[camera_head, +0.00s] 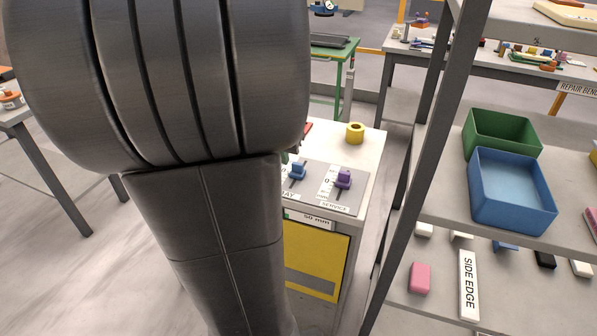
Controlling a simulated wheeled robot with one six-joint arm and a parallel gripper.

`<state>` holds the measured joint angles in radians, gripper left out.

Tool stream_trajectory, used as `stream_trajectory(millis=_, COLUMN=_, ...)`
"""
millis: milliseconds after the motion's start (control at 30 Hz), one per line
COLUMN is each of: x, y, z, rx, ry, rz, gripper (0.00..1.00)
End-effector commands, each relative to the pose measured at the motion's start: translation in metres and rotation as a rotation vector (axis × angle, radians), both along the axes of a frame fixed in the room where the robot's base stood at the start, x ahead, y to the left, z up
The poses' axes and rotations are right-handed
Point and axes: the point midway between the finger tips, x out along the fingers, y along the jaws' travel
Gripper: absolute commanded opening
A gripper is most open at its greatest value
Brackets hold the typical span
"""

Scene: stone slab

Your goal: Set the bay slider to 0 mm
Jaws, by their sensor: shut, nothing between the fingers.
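The blue slider knob (298,171) stands on a light plate on top of the cabinet, just right of my dark arm. The label below it is partly covered by my arm; its visible end reads "AY", which fits the bay slider. Its scale and exact setting cannot be read. A purple knob (344,178) stands to its right on a plate marked "SERVICE". My arm fills the left of the view, and my gripper is not visible.
The cabinet (368,152) has a yellow front and a tag reading "50 mm". A yellow ring (355,133) sits on its top at the back. A shelf post rises close on the right; the shelf holds a green bin (503,135) and a blue bin (511,187).

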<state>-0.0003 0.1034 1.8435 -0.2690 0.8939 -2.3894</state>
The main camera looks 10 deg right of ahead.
Motion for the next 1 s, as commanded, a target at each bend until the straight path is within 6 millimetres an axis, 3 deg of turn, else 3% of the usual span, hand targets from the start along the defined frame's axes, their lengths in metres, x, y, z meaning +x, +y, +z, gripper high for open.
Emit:
stream_trajectory(millis=167, x=0.004, y=-0.002, z=-0.013, rx=-0.009, ry=0.008, rz=0.022, gripper=0.0)
stream_trajectory(millis=633, x=0.031, y=-0.021, z=-0.099, rx=-0.007, ry=0.008, rz=0.018, gripper=0.0)
stream_trajectory(millis=800, x=0.053, y=-0.035, z=-0.092, rx=-0.007, ry=0.004, rz=0.017, gripper=0.0)
stream_trajectory(millis=1000, x=0.063, y=-0.042, z=-0.093, rx=-0.007, ry=0.003, rz=0.019, gripper=0.0)
